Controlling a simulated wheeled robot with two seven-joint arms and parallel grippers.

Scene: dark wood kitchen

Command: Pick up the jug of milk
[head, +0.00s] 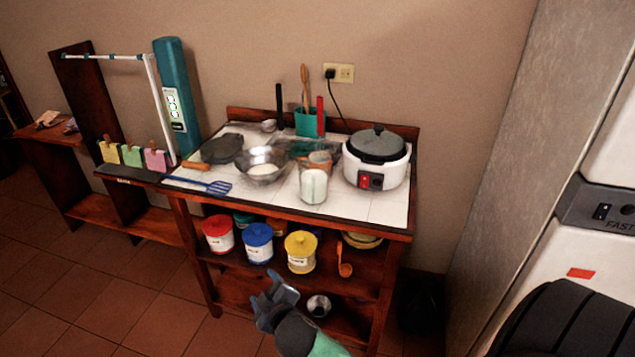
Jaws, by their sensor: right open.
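The jug of milk (313,186) is a clear vessel with white contents. My right gripper (277,292) is low in front of the table's lower shelves, below and a little left of the jug. It is open, empty and apart from the jug. My left gripper does not show.
The rice cooker (376,160) stands right. Red, blue and yellow canisters (301,253) and a small metal cup (319,306) sit on the shelves below. The tabletop's front right is clear.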

